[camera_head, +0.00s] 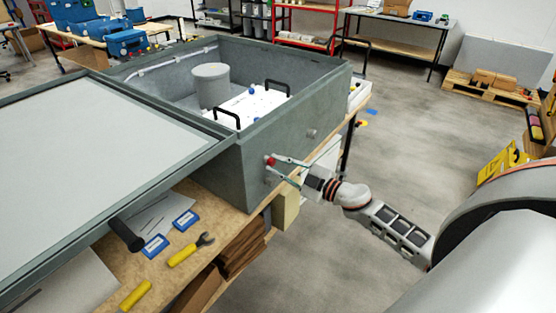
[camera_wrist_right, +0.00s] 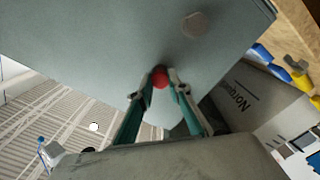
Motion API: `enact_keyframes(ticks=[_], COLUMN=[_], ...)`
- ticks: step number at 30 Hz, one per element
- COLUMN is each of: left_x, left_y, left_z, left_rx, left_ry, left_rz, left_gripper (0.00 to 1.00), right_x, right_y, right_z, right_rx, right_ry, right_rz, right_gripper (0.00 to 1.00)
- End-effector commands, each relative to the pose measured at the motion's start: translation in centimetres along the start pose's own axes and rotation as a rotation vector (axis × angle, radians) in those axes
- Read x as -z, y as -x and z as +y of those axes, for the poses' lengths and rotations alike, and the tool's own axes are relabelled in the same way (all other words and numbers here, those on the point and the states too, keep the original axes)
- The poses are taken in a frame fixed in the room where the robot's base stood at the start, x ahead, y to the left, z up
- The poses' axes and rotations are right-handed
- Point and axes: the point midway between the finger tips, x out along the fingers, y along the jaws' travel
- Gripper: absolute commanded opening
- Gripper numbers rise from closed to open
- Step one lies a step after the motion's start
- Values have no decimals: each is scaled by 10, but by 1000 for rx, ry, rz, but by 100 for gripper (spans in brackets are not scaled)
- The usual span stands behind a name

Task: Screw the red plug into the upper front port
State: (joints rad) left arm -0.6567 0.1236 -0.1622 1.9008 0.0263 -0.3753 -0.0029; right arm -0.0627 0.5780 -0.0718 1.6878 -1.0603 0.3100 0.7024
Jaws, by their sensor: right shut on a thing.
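The open grey analyser housing (camera_head: 270,128) stands on the workbench. The small red plug (camera_head: 270,161) is at its front wall, and it also shows in the wrist view (camera_wrist_right: 160,77). My right gripper (camera_head: 271,168) reaches in from the right, with its fingertips on either side of the plug, shut on it. The plug's inner end is hidden, so I cannot tell how deep it sits or whether it is in a port. A round grey cap or fitting (camera_head: 311,133) shows on the same wall; it is also in the wrist view (camera_wrist_right: 195,25). My left gripper is not in view.
A large framed panel (camera_head: 105,150) lies left of the opening. Inside the housing are a grey cylinder (camera_head: 210,86) and a white unit (camera_head: 256,104) with black handles. A yellow-handled wrench (camera_head: 190,251) and blue labelled items (camera_head: 155,245) lie on the bench (camera_head: 225,220).

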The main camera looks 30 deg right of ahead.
Motion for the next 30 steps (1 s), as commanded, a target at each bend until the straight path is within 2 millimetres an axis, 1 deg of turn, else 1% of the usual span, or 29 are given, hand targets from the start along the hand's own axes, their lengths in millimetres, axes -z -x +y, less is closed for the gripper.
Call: enact_keyframes(ticks=[1,4,12,16,23,24,25,26,30], left_x=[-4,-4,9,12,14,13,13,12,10], left_y=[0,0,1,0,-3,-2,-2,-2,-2], left_z=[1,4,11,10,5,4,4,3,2], left_rx=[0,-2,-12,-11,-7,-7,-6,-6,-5], left_ry=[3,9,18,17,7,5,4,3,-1], left_rz=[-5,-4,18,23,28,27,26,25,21], left_gripper=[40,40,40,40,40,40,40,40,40], right_x=[0,-1,-1,-1,-2,-2,-2,-2,-1], right_y=[0,0,0,0,0,0,0,0,0], right_z=[-2,-2,-3,-2,-3,-3,-3,-2,-2], right_rx=[4,4,3,2,1,1,1,1,0], right_ry=[-84,-252,-659,-763,-780,-780,-779,-779,-778], right_rz=[1,0,-2,-2,-2,-2,-2,-2,-1], right_gripper=[0,0,0,0,0,20,28,30,30])
